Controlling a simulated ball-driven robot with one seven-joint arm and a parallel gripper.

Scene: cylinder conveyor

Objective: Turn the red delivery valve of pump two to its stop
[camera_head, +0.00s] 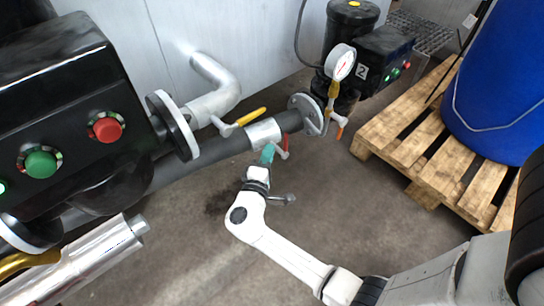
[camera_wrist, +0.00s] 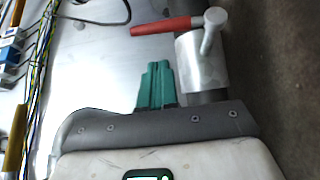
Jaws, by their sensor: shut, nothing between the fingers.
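The red valve lever (camera_head: 285,144) sits on a silver valve body (camera_head: 262,134) in the grey pipe that runs toward pump two (camera_head: 384,57), marked with a "2". In the wrist view the red lever (camera_wrist: 163,26) points left from its pivot on top of the silver body (camera_wrist: 203,66), across the pipe. My gripper (camera_head: 268,150) has teal fingers, shut with nothing between them. It is just beside the valve body in the head view. In the wrist view the fingertips (camera_wrist: 157,66) lie below the red lever, with a visible gap in the picture; contact is not seen.
A yellow lever (camera_head: 240,121) is on the pipe left of the valve, and a gauge (camera_head: 340,62) stands near the flange. An orange-handled valve (camera_head: 341,126) hangs beside it. A wooden pallet (camera_head: 408,150) with a blue drum (camera_head: 497,95) is right. Floor around my arm is clear.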

